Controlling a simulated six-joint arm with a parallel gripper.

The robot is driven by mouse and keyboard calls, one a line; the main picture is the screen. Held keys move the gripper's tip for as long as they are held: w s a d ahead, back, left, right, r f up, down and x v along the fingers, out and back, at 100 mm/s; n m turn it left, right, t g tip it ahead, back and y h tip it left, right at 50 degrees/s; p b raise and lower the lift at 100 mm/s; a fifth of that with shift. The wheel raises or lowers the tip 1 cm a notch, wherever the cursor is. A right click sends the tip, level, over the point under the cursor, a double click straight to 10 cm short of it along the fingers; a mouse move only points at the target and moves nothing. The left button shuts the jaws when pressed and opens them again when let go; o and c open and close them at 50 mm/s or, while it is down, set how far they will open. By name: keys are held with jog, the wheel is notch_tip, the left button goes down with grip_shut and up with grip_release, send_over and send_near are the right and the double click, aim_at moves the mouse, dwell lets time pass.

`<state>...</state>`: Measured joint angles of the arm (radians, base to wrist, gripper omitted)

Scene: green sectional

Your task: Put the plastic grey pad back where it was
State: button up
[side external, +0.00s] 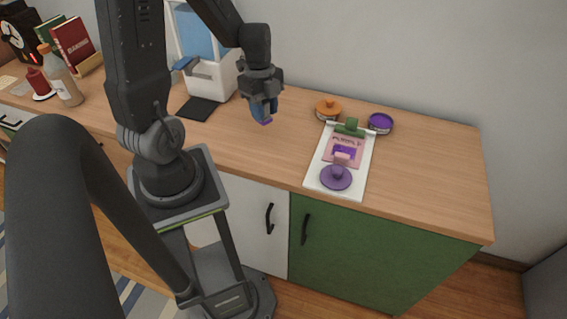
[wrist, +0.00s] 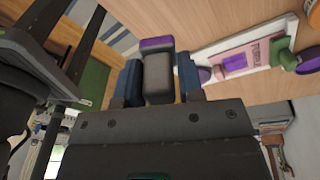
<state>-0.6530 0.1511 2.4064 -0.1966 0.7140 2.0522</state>
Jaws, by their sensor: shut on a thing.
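My gripper (side external: 264,106) has blue fingers and is shut on a grey block with a purple end, which fits the grey pad (wrist: 158,77). In the side external view only the purple end of the pad (side external: 266,121) shows clearly, below the fingertips. The pad points downward and appears held above the wooden counter (side external: 240,143), left of the clipboard. In the wrist view the pad sits between both fingers, its purple end beyond them.
A white clipboard (side external: 317,172) holds a pink paper (side external: 357,151) with purple print and a purple lid (side external: 336,179). An orange tin (side external: 328,108) and a purple tin (side external: 380,123) stand behind. A dispenser (side external: 211,82) and dark mat (side external: 198,108) are left. The right counter is clear.

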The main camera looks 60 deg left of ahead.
jog(key=s+a+m, duration=0.2)
jog(key=s+m, duration=0.2)
jog(key=s, duration=0.1)
jog(key=shift+y, duration=0.3)
jog(key=w+d+f, duration=0.2)
jog(key=d, duration=0.1)
jog(key=w+d+f, duration=0.4)
jog(key=w+d, duration=0.1)
jog(key=shift+d+f, duration=0.15)
jog(key=shift+d, duration=0.2)
jog(key=shift+d+f, duration=0.1)
jog(key=shift+f, duration=2)
jog(key=o, duration=0.9)
jog(key=shift+f, duration=0.1)
